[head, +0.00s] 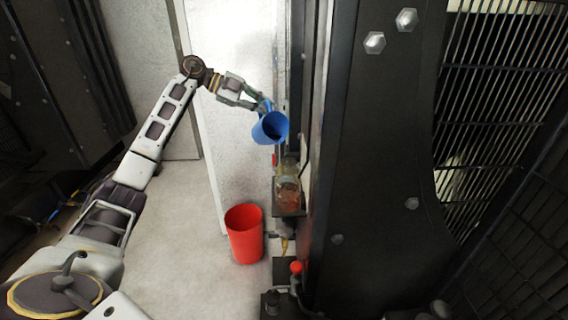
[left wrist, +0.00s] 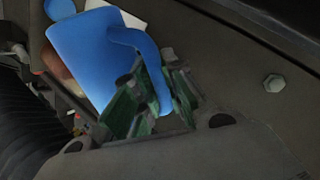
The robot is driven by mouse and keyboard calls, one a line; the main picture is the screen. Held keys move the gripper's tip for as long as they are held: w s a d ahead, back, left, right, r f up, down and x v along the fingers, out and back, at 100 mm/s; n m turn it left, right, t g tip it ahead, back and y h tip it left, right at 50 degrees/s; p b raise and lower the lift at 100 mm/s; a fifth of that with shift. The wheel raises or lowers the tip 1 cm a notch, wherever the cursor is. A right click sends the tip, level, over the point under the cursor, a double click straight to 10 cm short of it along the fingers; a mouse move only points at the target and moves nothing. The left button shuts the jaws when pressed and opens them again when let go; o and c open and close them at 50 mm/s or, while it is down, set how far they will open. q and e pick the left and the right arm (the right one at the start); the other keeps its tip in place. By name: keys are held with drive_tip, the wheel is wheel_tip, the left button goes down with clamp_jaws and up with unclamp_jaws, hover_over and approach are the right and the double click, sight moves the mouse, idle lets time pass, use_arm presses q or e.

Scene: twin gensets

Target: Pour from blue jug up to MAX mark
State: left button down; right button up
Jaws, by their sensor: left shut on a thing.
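The blue jug (head: 268,128) is held up by my left gripper (head: 257,104), tilted with its mouth toward the lower right. In the left wrist view the jug (left wrist: 88,58) shows with its handle between the fingers of the left gripper (left wrist: 152,98). Below the jug is a clear container (head: 288,188) with reddish-brown contents, beside the dark machine panel. A MAX mark cannot be made out on it. Whether liquid is leaving the jug cannot be told. My right gripper is not in view.
A red bucket (head: 244,233) stands on the pale floor left of the machine. A red knob (head: 296,267) sits low on the machine's front. The tall black genset panel (head: 370,160) with bolts fills the right. Open floor lies left of the bucket.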

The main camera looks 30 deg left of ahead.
sight(267, 101)
use_arm(q)
drive_tip(key=shift+s+d+r+b, duration=0.15)
drive_tip(key=shift+d+r+b, duration=0.1)
drive_tip(key=shift+r+b, duration=0.15)
drive_tip(key=shift+s+d+r+m+y, duration=0.1)
drive_tip(key=shift+r+m+y, duration=0.2)
drive_tip(key=shift+y, duration=0.1)
idle(0.4)
drive_tip(key=shift+d, duration=0.1)
idle(0.4)
drive_tip(key=shift+s+d+r+b, duration=0.25)
drive_tip(key=shift+r+b, duration=0.1)
drive_tip(key=shift+b, duration=0.25)
idle(0.6)
drive_tip(key=shift+s+d+r+m+t+y+b, duration=0.1)
drive_tip(key=shift+d+r+m+t+y+b, duration=0.15)
drive_tip(key=shift+r+m+t+y+b, duration=0.25)
idle(1.4)
drive_tip(key=shift+s+d+r, duration=0.2)
drive_tip(key=shift+d, duration=0.05)
idle(0.8)
drive_tip(key=shift+s+d+r+m+y, duration=0.15)
drive_tip(key=shift+d+r+m+y, duration=0.1)
drive_tip(key=shift+r+m+y, duration=0.2)
idle(0.9)
drive_tip(key=shift+a+f, duration=0.1)
drive_tip(key=shift+f, duration=0.05)
